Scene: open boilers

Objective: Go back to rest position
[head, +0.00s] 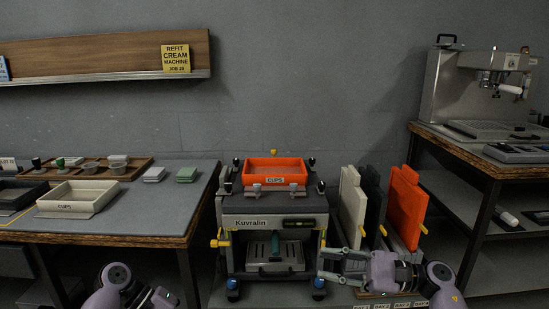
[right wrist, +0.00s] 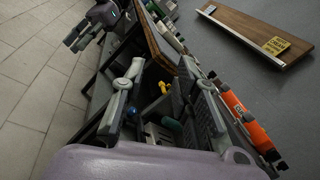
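My right gripper (head: 324,265) reaches in from the lower right in the head view, in front of the right edge of the Kuvralin machine (head: 275,222). Its fingers point left. In the right wrist view its two fingers (right wrist: 171,75) stand well apart with nothing held between them. My left gripper (head: 160,298) is low at the bottom edge of the head view, partly cut off. It also shows at the upper left of the right wrist view (right wrist: 74,41), with its fingers apart and empty.
An orange CUPS tray (head: 273,172) sits on the machine. White (head: 352,205), dark and orange (head: 406,207) panels stand upright close to the right gripper. A left table (head: 150,215) holds a white CUPS tray (head: 77,199). A right table (head: 470,153) carries a coffee machine (head: 440,90).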

